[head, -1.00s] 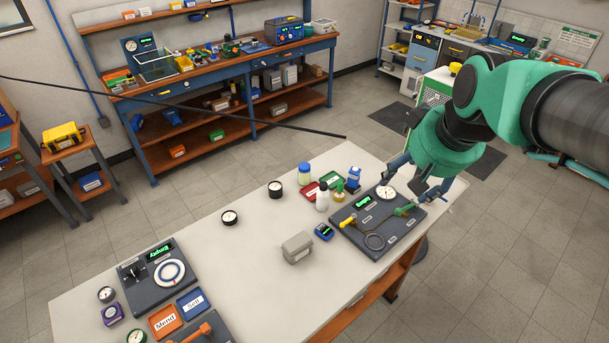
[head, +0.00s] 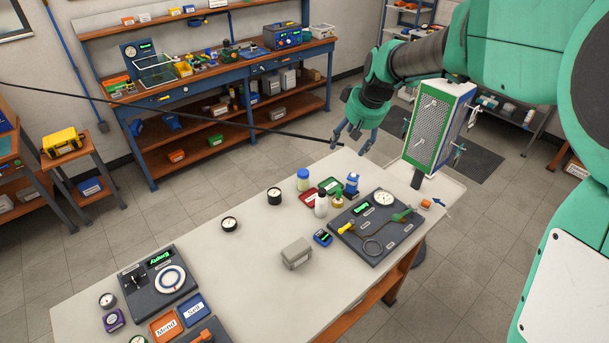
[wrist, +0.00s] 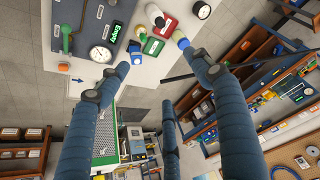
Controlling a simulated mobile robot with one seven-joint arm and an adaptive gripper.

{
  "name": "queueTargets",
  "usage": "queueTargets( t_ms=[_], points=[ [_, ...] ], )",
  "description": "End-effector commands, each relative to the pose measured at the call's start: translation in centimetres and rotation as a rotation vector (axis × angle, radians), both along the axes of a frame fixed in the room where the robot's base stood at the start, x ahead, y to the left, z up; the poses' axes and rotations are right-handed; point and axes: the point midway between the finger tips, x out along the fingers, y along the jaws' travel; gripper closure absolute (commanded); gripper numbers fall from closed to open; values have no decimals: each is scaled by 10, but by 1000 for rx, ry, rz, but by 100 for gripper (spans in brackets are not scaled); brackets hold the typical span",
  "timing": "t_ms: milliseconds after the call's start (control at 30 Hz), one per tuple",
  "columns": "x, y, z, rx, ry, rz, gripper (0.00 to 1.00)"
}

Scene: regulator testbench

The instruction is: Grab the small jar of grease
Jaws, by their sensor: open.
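A small jar with a blue lid and pale yellow contents (head: 303,179), which looks like the grease jar, stands upright near the back edge of the white bench. In the wrist view the jar (wrist: 181,39) shows near the tip of the right-hand finger. My gripper (head: 352,145) is open and empty, its fingers pointing down beyond the bench's far right corner, behind and to the right of the jar. In the wrist view my gripper (wrist: 160,62) has its fingers spread wide. It is apart from the jar.
Next to the jar are a red tray (head: 309,197), a green tray (head: 330,184), a white bottle (head: 321,206), a blue bottle (head: 352,184) and a black gauge (head: 274,195). A board with a dial (head: 383,198) lies to the right.

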Motion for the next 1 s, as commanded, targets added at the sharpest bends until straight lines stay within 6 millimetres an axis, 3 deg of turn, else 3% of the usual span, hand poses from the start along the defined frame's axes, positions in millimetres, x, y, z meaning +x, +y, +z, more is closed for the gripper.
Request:
queueTargets(
  t_ms=[200, 600, 800, 1000],
  points=[
    [50, 29, -40, -3, 10, 55, 35],
    [128, 81, -128, -9, 20, 153, 35],
    [157, 105, -175, -12, 21, 197, 35],
    [171, 119, -204, -13, 22, 221, 35]
  ],
)
